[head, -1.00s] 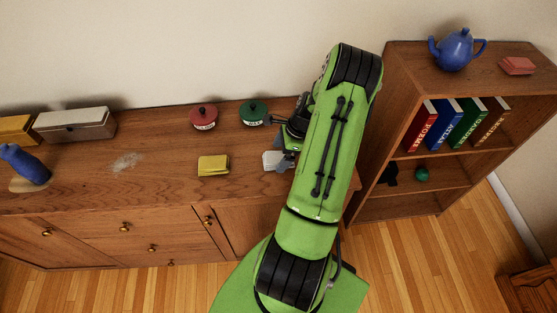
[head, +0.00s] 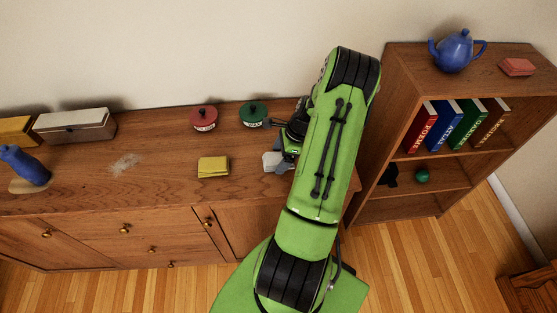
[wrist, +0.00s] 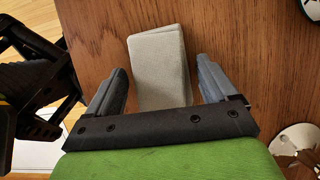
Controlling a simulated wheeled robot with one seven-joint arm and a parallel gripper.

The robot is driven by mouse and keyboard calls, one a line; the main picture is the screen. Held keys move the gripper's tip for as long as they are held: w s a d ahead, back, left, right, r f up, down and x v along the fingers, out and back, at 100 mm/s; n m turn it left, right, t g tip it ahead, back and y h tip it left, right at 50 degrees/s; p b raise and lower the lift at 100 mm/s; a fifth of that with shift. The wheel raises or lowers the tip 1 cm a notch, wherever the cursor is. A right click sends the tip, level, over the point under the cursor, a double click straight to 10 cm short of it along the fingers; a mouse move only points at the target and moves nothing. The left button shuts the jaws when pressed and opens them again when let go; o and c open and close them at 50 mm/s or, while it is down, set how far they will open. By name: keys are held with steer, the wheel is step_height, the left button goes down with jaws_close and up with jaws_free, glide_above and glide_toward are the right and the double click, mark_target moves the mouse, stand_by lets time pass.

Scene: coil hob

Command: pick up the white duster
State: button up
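The white duster (wrist: 160,68) is a pale folded cloth block lying on the wooden sideboard top. In the head view the duster (head: 272,159) shows only in part, its right side hidden by my gripper and arm. My gripper (wrist: 162,80) is open in the wrist view, with one grey finger on each side of the duster and visible gaps between. In the head view my gripper (head: 284,160) is low over the duster, mostly covered by my green arm. Whether the fingers reach down to the sideboard top cannot be told.
A yellow folded cloth (head: 213,167) lies left of the duster. A red lidded pot (head: 204,118) and a green lidded pot (head: 253,114) stand behind. The bookcase (head: 397,75) rises close to the right of my arm. Bare sideboard top (head: 160,150) extends leftward.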

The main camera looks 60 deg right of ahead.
mark_target(280, 158)
steer(key=c, duration=0.9)
steer(key=shift+o, duration=0.2)
step_height(280, 158, up, 10)
steer(key=p, duration=0.1)
steer(key=shift+r+p, duration=0.25)
steer(key=shift+p, duration=0.1)
